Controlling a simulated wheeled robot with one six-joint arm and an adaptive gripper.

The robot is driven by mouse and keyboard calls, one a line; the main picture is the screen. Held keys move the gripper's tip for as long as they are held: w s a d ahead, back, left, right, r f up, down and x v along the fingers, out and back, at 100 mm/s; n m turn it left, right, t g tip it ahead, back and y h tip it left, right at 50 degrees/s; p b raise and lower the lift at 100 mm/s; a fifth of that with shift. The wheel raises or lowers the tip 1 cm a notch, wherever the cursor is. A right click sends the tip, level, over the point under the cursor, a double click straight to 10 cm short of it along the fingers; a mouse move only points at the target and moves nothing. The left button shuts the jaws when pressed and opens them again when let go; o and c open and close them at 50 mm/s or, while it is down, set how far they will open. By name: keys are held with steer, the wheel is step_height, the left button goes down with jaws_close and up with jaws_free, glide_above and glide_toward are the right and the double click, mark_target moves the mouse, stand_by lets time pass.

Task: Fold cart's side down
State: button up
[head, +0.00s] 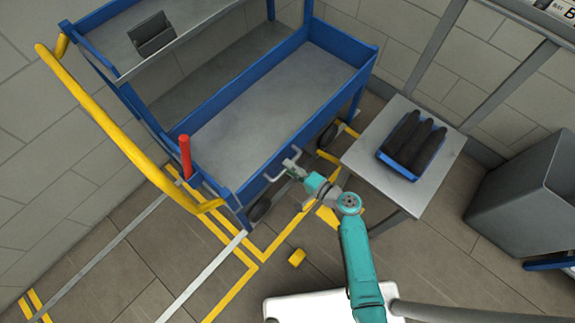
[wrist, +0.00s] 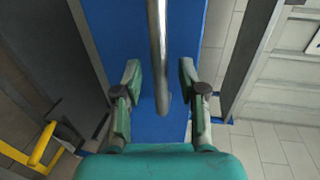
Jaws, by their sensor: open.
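The cart's near side panel (head: 325,112) is a blue strip along the edge of the grey lower deck (head: 275,100), and it looks upright. A grey bar handle (head: 277,176) sticks out from it. My gripper (head: 292,170) is at this handle, outside the panel. In the wrist view my gripper (wrist: 158,78) is open, with one finger on each side of the handle bar (wrist: 158,45). I see gaps between the bar and both fingers. The blue panel (wrist: 194,30) lies behind the bar. A red upright lever (head: 185,157) stands at the cart's left corner.
The cart has a yellow push handle (head: 110,120) and an upper shelf (head: 190,30). A grey side table (head: 440,155) with a blue tray (head: 392,168) of dark cylinders stands right of my gripper. A grey bin (head: 525,185) is farther right.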

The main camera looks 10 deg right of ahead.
steer(key=shift+x, duration=0.85)
jaws_close()
